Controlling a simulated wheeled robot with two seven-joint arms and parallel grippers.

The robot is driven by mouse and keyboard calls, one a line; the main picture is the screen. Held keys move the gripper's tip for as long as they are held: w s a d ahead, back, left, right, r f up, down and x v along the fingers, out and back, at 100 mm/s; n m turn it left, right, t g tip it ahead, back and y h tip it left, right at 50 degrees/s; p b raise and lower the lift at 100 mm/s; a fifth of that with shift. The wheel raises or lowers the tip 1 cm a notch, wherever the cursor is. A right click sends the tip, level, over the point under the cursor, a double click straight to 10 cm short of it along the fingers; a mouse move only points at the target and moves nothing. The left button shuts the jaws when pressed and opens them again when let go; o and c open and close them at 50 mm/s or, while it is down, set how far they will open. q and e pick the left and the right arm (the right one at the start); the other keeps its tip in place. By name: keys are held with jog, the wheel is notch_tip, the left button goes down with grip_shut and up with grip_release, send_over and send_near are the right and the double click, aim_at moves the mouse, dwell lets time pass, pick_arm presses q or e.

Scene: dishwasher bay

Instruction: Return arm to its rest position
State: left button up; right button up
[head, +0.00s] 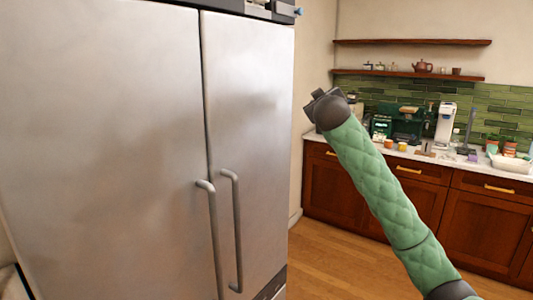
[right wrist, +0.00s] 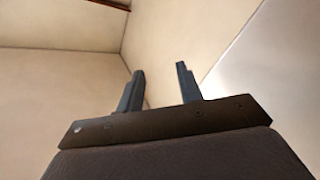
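My right arm comes in from the lower right of the head view in a green quilted sleeve and reaches up toward the picture's middle. Its dark end (head: 326,106) is raised in front of the wall, to the right of the fridge. In the right wrist view my right gripper (right wrist: 160,70) has its two dark fingers apart, with nothing between them. Past the fingers are bare cream walls and part of the ceiling. My left gripper is in neither view.
A large steel two-door fridge (head: 105,130) fills the left, its doors shut, with two vertical handles (head: 236,230). At the right, a counter (head: 400,153) over wooden cabinets (head: 345,195) holds a green coffee machine and several small items. Two shelves (head: 410,42) hang above. Wooden floor (head: 345,265) shows between.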

notch_tip(320, 180, down, 34)
jog(key=s+m+g+y, duration=0.1)
jog(key=s+m+g, duration=0.15)
jog(key=g, duration=0.25)
jog(key=s+d+f+g, duration=0.1)
jog(key=s+f, duration=0.3)
jog(key=f, duration=0.5)
jog(key=s+f+g, duration=0.2)
jog(key=s+f, duration=0.3)
jog(key=f, duration=0.5)
jog(key=s+d+f+g, duration=0.1)
jog(key=s+f, duration=0.3)
jog(key=f, duration=0.5)
jog(key=s+f+m+g, duration=0.2)
jog(key=s+f+g, duration=0.2)
jog(key=s+f, duration=1.55)
jog(key=s+f+g, duration=0.1)
jog(key=s+f, duration=0.3)
jog(key=s, duration=0.5)
jog(key=s+a+f+g, duration=0.1)
jog(key=s+f, duration=0.4)
jog(key=s, duration=0.4)
jog(key=s+a+f+g, duration=0.1)
jog(key=s+f+g, duration=0.1)
jog(key=s+f, duration=0.3)
jog(key=s, duration=0.3)
jog(key=shift+s+f+y, duration=0.15)
jog(key=shift+s+y, duration=0.25)
